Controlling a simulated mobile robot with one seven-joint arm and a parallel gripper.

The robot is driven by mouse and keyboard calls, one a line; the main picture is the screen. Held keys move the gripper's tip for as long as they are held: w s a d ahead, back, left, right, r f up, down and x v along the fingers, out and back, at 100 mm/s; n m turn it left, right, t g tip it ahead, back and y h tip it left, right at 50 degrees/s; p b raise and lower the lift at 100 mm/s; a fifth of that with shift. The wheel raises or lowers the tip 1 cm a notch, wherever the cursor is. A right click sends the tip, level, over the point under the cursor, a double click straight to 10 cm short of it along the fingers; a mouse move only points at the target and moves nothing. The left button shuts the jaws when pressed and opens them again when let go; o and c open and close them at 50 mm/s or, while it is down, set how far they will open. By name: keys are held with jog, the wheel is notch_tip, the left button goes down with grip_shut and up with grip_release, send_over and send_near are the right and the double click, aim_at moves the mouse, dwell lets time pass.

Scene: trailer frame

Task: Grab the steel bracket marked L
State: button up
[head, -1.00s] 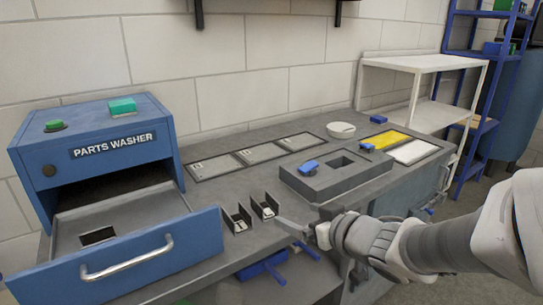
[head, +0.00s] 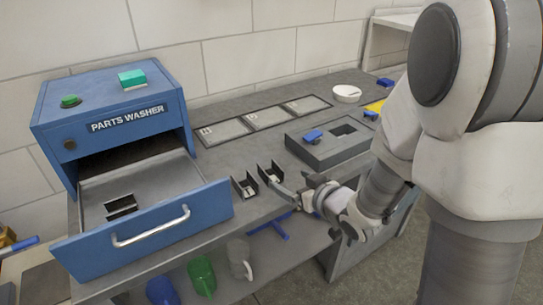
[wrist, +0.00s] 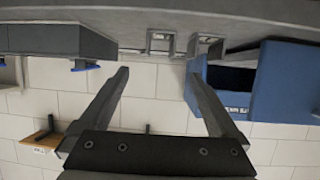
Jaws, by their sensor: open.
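Two small steel brackets stand side by side near the bench's front edge. In the head view, the left bracket (head: 244,187) is nearer the washer and the right bracket (head: 271,175) is nearer my gripper (head: 287,190). Each has a pale patch, but I cannot read which is marked L. The wrist view looks upside down, with the brackets at the top: the one nearer the washer (wrist: 208,46) and the other (wrist: 160,42). My gripper (wrist: 157,72) is open there, with nothing between its fingers. In the head view its fingertips are close to the right bracket; contact is unclear.
The blue parts washer (head: 120,118) has its drawer (head: 150,226) pulled out, left of the brackets. A grey block (head: 330,150) with a blue part (head: 312,135) is to the right. Flat framed plates (head: 265,118) lie behind.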

aim_at(271, 177)
jog(key=b+x, duration=0.1)
jog(key=x, duration=0.6)
jog(key=shift+w+f, duration=0.1)
jog(key=shift+f, duration=0.1)
jog(key=shift+f+b+x, duration=0.15)
jog(key=shift+b+x, duration=0.05)
jog(key=shift+x, duration=1.1)
jog(key=shift+f+b+x, duration=0.15)
jog(key=shift+x, duration=1.2)
grip_shut()
